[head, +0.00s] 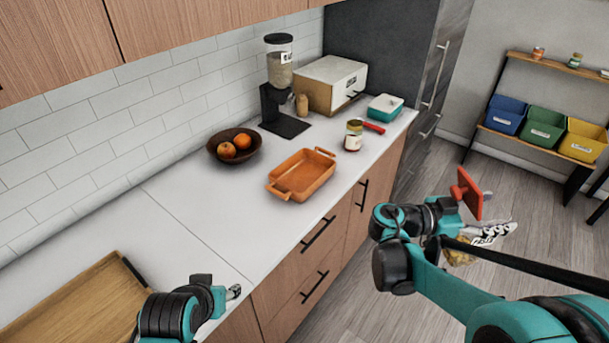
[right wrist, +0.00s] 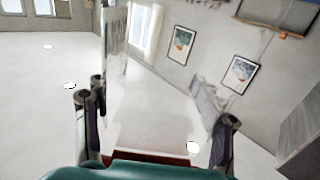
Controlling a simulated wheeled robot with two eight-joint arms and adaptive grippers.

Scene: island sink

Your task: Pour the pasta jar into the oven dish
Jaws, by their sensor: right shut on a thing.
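The orange oven dish (head: 303,176) sits on the white counter near its front edge and looks empty. The pasta jar (head: 488,233) is clear with a black-and-white label, and pasta (head: 457,254) shows at its left end. It is lying tilted in my right gripper (head: 466,229), over the floor to the right of the counter. The right wrist view shows the clear jar (right wrist: 150,75) between the two fingers. A flat red piece (head: 467,194) shows above the jar; I cannot tell what it belongs to. My left gripper (head: 234,292) is low over the counter's front edge, its fingers too small to read.
A fruit bowl (head: 234,147), a dispenser (head: 279,70), a cream box (head: 331,83), a teal dish (head: 385,108) and a small jar (head: 353,136) surround the oven dish. A wooden tray (head: 75,308) lies front left. The counter between tray and oven dish is clear. Bins (head: 546,129) stand right.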

